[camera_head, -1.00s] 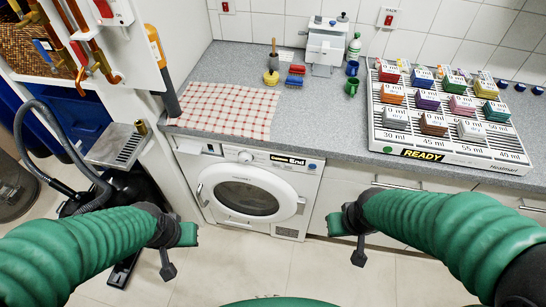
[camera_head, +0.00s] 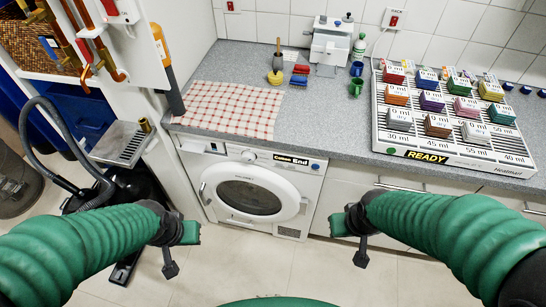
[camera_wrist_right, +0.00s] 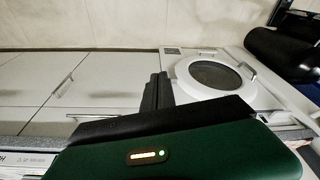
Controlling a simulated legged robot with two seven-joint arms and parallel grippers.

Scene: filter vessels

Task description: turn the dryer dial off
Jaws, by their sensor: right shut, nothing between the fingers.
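The white dryer (camera_head: 232,222) stands under the grey counter, its round door shut. The dial's pointer setting is too small to read. My left gripper (camera_head: 188,234) is in front of the dryer's lower left, apart from it; its finger opening is unclear. My right gripper (camera_head: 340,225) is right of the dryer, in front of the cabinets, shut and empty. In the right wrist view the dryer (camera_wrist_right: 205,75) lies beyond the dark fingers (camera_wrist_right: 157,92).
A checked cloth (camera_head: 232,108) lies on the counter above the dryer. A rack of coloured blocks (camera_head: 455,158) stands to the right. A vacuum hose (camera_head: 60,120) and a metal tray (camera_head: 122,143) are at left. The floor before the dryer is clear.

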